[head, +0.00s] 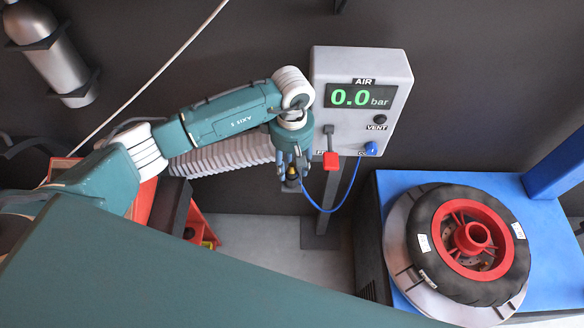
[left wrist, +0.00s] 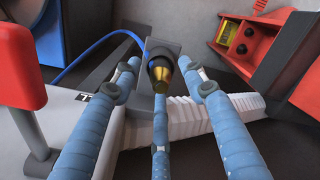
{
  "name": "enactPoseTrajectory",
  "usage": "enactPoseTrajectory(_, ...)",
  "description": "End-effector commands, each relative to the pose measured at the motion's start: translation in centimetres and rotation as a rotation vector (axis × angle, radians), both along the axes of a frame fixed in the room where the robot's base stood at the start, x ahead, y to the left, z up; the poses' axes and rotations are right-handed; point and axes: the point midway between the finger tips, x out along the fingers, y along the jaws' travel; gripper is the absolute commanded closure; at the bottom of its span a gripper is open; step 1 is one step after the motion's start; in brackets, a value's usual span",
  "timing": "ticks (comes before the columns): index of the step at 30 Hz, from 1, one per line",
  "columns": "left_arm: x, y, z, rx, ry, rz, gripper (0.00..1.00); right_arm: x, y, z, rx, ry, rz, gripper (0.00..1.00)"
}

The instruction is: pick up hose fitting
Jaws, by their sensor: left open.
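The hose fitting (head: 291,186), dark with a brass tip, is by the air station, with a blue hose (head: 347,196) running near it from the panel. In the left wrist view the fitting (left wrist: 161,70) points toward the camera in front of a dark grey block (left wrist: 156,46). My left gripper (head: 292,172) is open, its blue fingers pointing down around the fitting. In the wrist view its fingers (left wrist: 162,82) spread on both sides and below the fitting; whether any touches it I cannot tell. The fingers partly hide the fitting in the head view. My right gripper is not in view.
The grey air panel (head: 357,62) reads 0.0 bar, with a red lever (head: 330,160) close right of my gripper. A post (head: 322,208) stands below it. A wheel (head: 468,245) lies on the blue stand at right. A red cart (head: 200,226) is at left.

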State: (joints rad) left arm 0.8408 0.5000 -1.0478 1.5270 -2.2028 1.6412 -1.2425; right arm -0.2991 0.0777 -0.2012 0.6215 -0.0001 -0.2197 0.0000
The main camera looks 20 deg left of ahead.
Motion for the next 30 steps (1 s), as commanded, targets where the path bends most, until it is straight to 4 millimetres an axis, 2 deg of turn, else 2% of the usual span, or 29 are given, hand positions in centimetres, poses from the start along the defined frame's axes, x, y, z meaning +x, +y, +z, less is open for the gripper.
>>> enactPoseTrajectory(3,0.0,-0.1,-0.5,-0.001,0.0,0.0,0.57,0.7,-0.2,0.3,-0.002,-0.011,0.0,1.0)
enactPoseTrajectory(8,0.0,0.0,-0.6,-0.001,0.0,-0.001,0.57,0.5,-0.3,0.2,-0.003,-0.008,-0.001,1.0)
enactPoseTrajectory(11,0.0,0.0,-0.6,-0.001,0.0,0.0,0.73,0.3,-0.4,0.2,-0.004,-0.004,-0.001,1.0)
enactPoseTrajectory(15,0.0,0.0,-0.6,-0.001,0.0,0.0,1.0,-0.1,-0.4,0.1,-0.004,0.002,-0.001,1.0)
enactPoseTrajectory(25,0.1,0.0,-0.3,-0.001,-0.003,0.0,1.0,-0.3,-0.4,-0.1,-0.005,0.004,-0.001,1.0)
enactPoseTrajectory(30,0.2,0.0,1.8,-0.001,-0.008,-0.002,1.0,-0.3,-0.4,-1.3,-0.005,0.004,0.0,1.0)
